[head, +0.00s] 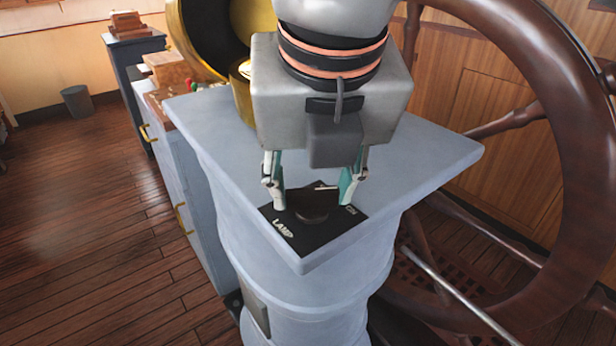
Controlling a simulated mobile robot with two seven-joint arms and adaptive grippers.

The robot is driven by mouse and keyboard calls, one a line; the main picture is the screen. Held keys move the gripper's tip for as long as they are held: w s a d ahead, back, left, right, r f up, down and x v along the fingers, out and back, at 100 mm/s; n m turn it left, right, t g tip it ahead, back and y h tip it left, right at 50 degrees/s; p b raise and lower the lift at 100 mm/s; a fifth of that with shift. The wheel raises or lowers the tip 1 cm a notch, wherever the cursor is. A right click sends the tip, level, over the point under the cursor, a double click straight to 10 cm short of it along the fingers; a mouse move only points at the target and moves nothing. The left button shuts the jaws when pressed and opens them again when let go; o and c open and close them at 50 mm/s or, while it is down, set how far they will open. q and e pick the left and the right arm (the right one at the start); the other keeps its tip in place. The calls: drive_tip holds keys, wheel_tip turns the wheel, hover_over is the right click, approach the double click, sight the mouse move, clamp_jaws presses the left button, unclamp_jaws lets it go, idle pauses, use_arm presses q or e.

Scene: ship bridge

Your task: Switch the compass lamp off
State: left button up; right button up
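The lamp switch is a round dark knob (312,207) on a black plate (322,235) at the near corner of the grey binnacle top. The plate reads "LAMP" at its left, and small lettering that looks like "ON" shows at its right. A thin pale mark lies behind the knob. My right gripper (312,196) points down over the plate, its fingers spread apart, one at each side of the knob. They look clear of the knob's sides; I cannot tell how near their tips are to the plate. My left gripper is out of view.
A large wooden ship's wheel (578,130) stands close at the right. A brass compass housing (196,45) rises behind my gripper. A grey cabinet (170,165) is at the left, with open plank floor (85,220) beyond it.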

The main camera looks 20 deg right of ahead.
drive_tip(key=shift+n, duration=0.3)
drive_tip(key=n+y, duration=0.1)
drive_tip(key=n, duration=0.1)
drive_tip(key=n+y+p, duration=0.1)
drive_tip(key=n, duration=0.1)
drive_tip(key=shift+d+n+p, duration=0.2)
drive_tip(key=shift+n+p, duration=0.1)
drive_tip(key=n+y, duration=0.1)
drive_tip(key=n, duration=0.2)
drive_tip(key=n+g+y+p, duration=0.1)
drive_tip(key=n, duration=0.2)
drive_tip(key=shift+w+d+n+g, duration=0.1)
drive_tip(key=shift+w+n+g, duration=0.05)
drive_tip(key=shift+n+g, duration=0.15)
idle(0.4)
drive_tip(key=o, duration=1.1)
drive_tip(key=v, duration=1.2)
drive_tip(key=shift+d, duration=0.1)
